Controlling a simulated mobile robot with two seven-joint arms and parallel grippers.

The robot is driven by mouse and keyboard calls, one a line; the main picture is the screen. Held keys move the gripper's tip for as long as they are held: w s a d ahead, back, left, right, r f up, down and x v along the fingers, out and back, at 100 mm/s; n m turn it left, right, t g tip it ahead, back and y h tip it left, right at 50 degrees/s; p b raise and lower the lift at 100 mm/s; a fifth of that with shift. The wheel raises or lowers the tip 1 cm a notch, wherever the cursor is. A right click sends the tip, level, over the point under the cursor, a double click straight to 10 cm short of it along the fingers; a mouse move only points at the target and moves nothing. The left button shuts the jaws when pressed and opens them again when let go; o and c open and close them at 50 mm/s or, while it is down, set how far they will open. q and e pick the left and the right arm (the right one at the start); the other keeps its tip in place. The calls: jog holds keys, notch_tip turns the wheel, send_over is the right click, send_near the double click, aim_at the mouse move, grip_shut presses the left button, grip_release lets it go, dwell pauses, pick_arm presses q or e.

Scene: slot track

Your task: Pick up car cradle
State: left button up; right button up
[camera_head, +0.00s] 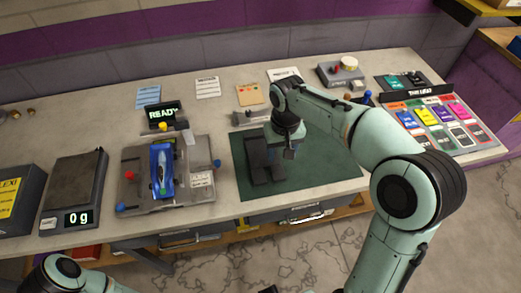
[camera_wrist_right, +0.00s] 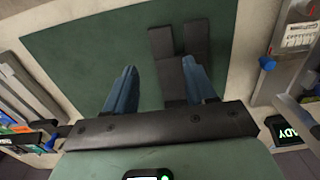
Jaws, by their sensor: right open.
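A dark grey piece made of two joined bars, which looks like the car cradle (camera_head: 256,160), lies on the green mat (camera_head: 335,165). In the right wrist view the cradle (camera_wrist_right: 161,46) is beyond the fingertips and partly behind the picture-right finger. My right gripper (camera_head: 289,153) is over the mat at the cradle's right side. In the right wrist view its two blue fingers (camera_wrist_right: 158,64) are apart with nothing held between them. I cannot tell the exact height above the cradle. Part of my left arm shows at the lower left, but its gripper is not in view.
A blue car (camera_head: 161,170) sits on a grey fixture (camera_head: 130,165) left of the mat. A scale (camera_head: 75,185) reading 0 g stands farther left. A rack of coloured cards (camera_head: 435,115) and a control box (camera_head: 342,73) are at the right. The mat's right part is clear.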

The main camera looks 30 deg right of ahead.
aim_at(279, 175)
notch_tip(279, 175, down, 10)
jog(key=shift+s+a+r+b, duration=0.1)
jog(key=shift+s+a+b, duration=0.05)
jog(key=shift+b, duration=0.3)
jog(key=c, duration=0.8)
